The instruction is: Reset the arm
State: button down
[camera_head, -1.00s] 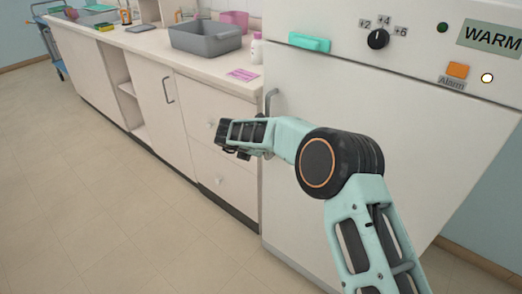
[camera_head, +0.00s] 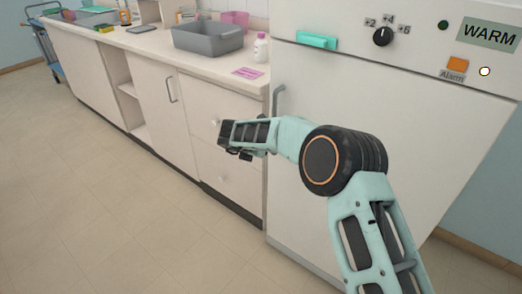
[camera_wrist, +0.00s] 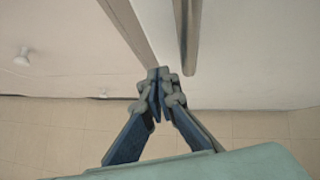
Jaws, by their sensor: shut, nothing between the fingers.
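My arm reaches in from the lower right in the head view, bent at a dark round joint. My gripper (camera_wrist: 160,84) shows in the wrist view with its two blue-grey fingers together at the tips and nothing between them. In the head view the gripper end (camera_head: 228,136) is dark and small, in front of the white drawers (camera_head: 234,168), and its fingers are hard to make out there. In the wrist view the fingertips point toward the edge between the drawers and the fridge (camera_wrist: 255,55). I cannot tell how near they are.
The white fridge (camera_head: 310,190) with a vertical handle (camera_head: 276,103) stands close behind my arm. A counter (camera_head: 150,44) runs left, bearing a grey tub (camera_head: 208,40), a white bottle (camera_head: 261,48) and a pink card (camera_head: 247,73).

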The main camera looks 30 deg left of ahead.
jog(key=a+p+v, duration=0.1)
jog(key=v, duration=0.9)
jog(key=shift+s+a+p, duration=0.35)
jog(key=shift+a, duration=0.15)
